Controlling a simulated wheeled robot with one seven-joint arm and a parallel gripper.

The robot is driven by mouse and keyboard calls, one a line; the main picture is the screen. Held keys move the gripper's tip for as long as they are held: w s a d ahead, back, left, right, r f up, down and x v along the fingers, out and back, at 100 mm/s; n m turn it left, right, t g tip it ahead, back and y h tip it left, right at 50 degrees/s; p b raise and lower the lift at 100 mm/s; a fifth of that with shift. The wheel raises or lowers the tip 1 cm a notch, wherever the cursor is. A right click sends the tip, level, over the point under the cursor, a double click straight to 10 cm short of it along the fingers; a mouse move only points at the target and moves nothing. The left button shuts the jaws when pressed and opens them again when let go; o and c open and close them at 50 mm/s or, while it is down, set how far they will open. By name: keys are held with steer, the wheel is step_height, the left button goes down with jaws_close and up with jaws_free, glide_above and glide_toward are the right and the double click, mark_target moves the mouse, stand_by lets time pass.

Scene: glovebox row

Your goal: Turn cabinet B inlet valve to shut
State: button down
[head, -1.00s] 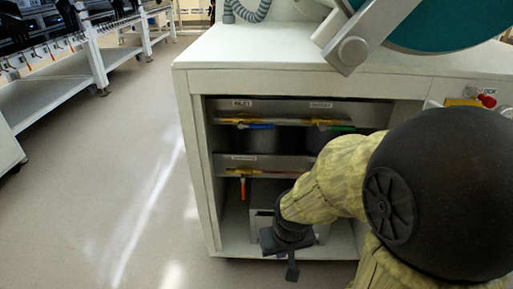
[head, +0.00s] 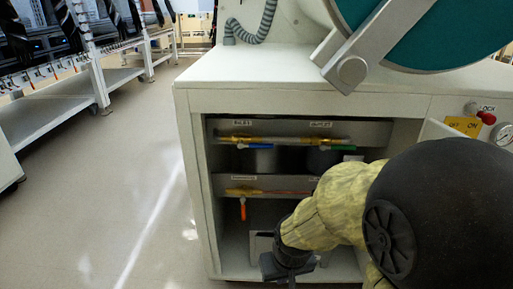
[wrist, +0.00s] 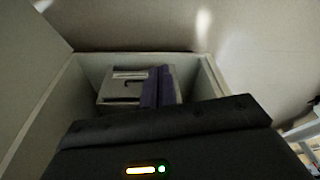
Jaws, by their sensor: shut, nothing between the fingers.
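The blue inlet valve handle (head: 255,145) lies nearly level along the upper brass pipe (head: 240,138) in the open cabinet, under a small label that seems to read inlet. A green handle (head: 338,148) lies level to its right, under another label. An orange handle (head: 243,208) hangs straight down from the lower pipe (head: 258,192). My gripper (head: 282,274) is shut and empty, low in front of the cabinet opening, below and right of the blue handle and touching no valve. Its tips are cut off by the picture's bottom edge. No valve shows clearly in the wrist view.
The white cabinet (head: 188,160) has an open front. My arm covers its right side. A yellow off/on plate (head: 464,126), red knob (head: 487,117) and gauge (head: 505,135) sit at the right. Clear floor (head: 120,180) lies to the left. A pale box (wrist: 118,88) shows in the wrist view.

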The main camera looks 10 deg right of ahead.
stand_by(0.4)
steer(key=c, duration=1.8)
jaws_free()
steer(key=o, duration=0.3)
steer(key=shift+r+p, duration=0.4)
steer(key=shift+o, duration=0.3)
steer(key=w+p+v, duration=0.2)
steer(key=p+v, duration=0.8)
steer(key=p, duration=0.1)
steer(key=w+r+p+v, duration=0.1)
steer(key=w+p+v, duration=0.1)
steer(key=p+v, duration=0.9)
steer(key=shift+w+r, duration=0.25)
steer(key=shift+w, duration=0.1)
steer(key=shift+f, duration=0.1)
